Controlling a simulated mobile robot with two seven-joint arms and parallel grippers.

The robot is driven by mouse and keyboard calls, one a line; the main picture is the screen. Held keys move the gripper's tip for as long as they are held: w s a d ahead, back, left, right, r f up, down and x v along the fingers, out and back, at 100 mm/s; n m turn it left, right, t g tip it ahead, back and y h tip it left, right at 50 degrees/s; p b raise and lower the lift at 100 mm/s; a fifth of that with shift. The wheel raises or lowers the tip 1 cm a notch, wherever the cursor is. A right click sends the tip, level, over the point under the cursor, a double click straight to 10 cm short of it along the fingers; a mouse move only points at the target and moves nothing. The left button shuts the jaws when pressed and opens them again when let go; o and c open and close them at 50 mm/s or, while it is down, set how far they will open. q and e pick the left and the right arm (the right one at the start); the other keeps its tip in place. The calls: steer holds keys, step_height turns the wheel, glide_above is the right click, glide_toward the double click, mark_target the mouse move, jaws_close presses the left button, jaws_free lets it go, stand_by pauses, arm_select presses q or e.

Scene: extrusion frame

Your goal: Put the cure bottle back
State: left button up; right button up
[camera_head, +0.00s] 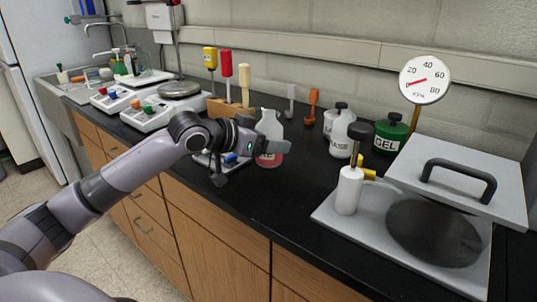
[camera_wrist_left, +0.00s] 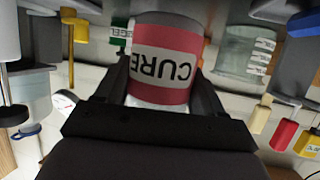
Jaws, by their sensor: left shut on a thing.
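The cure bottle (camera_head: 269,124) is whitish with a pink and white label. It is upright over the black counter, behind the scale area at mid-picture; I cannot tell whether its base touches the counter. My left gripper (camera_head: 268,146) is shut on its body, a finger on each side, covering part of the label. In the left wrist view the bottle (camera_wrist_left: 165,42) fills the space between the gripper's fingers (camera_wrist_left: 162,92), and its CURE label reads upside down. My right gripper is in neither view.
A white BASE bottle (camera_head: 342,138) and a green GEL jar (camera_head: 390,135) stand to the right. A wooden tool rack (camera_head: 226,108) and scales (camera_head: 155,112) are left.

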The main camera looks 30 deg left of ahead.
arm_select(q)
steer(key=shift+f, duration=1.65)
steer(key=shift+f, duration=0.2)
steer(key=o, duration=1.1)
steer(key=shift+r, duration=0.15)
